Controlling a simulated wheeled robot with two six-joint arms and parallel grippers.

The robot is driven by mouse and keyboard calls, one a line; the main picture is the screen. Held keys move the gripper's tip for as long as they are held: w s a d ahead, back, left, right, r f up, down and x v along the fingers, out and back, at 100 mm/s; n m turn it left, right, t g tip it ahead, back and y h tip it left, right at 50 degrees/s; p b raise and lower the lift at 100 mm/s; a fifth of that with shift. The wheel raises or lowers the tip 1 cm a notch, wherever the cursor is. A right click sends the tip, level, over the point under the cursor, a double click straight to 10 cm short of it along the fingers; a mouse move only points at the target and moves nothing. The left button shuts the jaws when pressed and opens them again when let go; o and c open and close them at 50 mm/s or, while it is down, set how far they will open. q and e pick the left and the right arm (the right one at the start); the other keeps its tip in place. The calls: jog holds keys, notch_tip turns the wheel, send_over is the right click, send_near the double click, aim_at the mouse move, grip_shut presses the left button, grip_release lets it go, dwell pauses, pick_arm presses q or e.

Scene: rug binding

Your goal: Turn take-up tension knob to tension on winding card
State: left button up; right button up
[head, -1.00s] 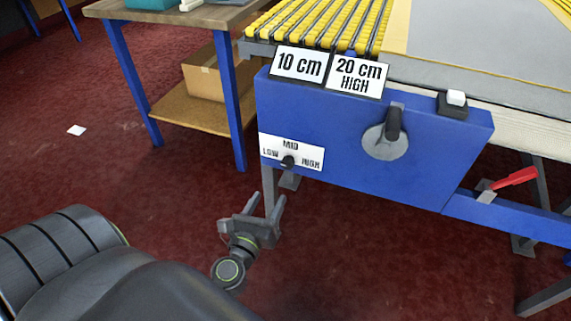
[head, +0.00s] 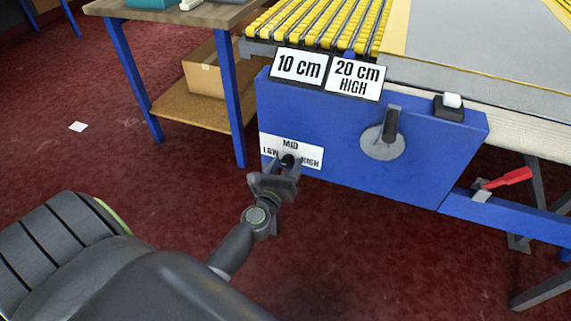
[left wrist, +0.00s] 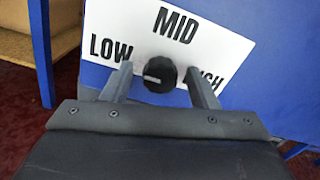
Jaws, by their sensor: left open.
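The black tension knob (head: 288,160) sits on a white LOW–MID–HIGH label (head: 309,163) on the blue machine panel. In the left wrist view the knob (left wrist: 160,74) has a white mark pointing left, toward LOW. My left gripper (head: 283,165) is open in front of the knob. Its fingers (left wrist: 158,72) show on either side of the knob in the wrist view, with gaps; I cannot tell how deep they reach. A card reading 20 cm HIGH (head: 355,80) stands on the panel's top, right of a card reading 10 cm (head: 299,66). My right gripper is out of view.
A larger grey dial with a black handle (head: 383,142) is right on the panel. A black block with a white button (head: 450,107) and a red-handled lever (head: 507,178) lie farther right. A wooden table with blue legs (head: 125,80) stands left. The floor below is clear.

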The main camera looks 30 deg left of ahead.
pick_arm(q)
jog(key=shift+w, duration=0.15)
jog(key=shift+c, duration=0.3)
jog(key=c, duration=0.9)
